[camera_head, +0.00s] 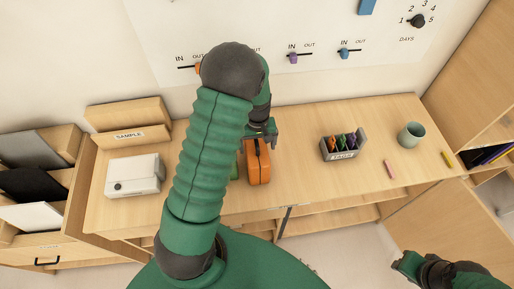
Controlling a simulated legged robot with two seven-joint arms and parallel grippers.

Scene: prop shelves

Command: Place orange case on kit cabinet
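The orange case (257,167) stands on the wooden bench top, near its middle, with a dark strip running down it. My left arm comes up through the middle of the view and bends down at its dark elbow. My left gripper (262,134) is at the case's far upper end; the arm partly covers it, and I cannot tell whether its fingers close on the case. My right gripper (403,262) is low at the right, in front of the bench and away from the case. Its finger opening is unclear. I cannot tell which furniture is the kit cabinet.
A white box (134,175) and a SAMPLE wooden holder (128,125) are at left, beside a file rack (35,165). A TAGS tray (343,146), green cup (411,135), pink stick (389,169) and yellow stick (447,159) are at right.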

